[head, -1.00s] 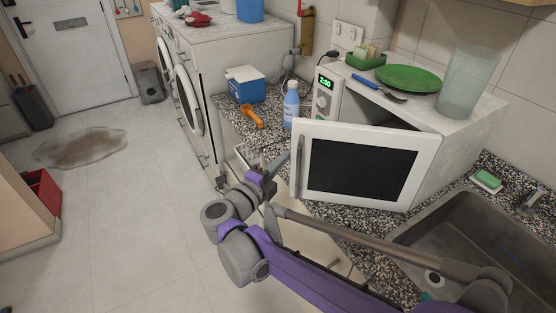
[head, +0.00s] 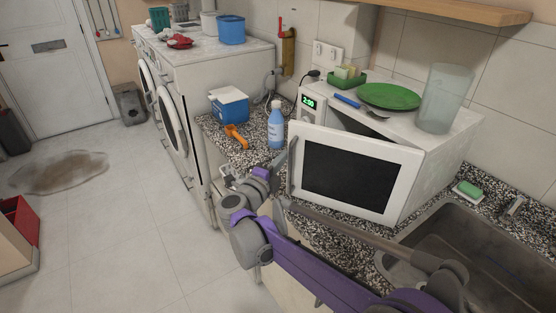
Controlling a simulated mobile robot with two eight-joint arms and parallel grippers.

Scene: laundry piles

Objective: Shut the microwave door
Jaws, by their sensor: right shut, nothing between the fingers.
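The white microwave (head: 436,142) stands on the speckled counter, its green clock lit. Its door (head: 350,174), with a dark window and a grey handle (head: 292,158) along the left edge, is partly open. A dark gap shows above the door. My right gripper (head: 283,160) is shut and empty, just left of the handle at the door's free edge. I cannot tell whether it touches the door. My right arm runs from the lower right, below the door. My left gripper is out of view.
A green plate (head: 390,96), a fork, a clear tumbler (head: 444,98) and a green sponge tray stand on the microwave. A blue bottle (head: 275,126), orange scoop (head: 236,137) and blue tub (head: 229,106) are left of it. The sink (head: 450,245) is at right.

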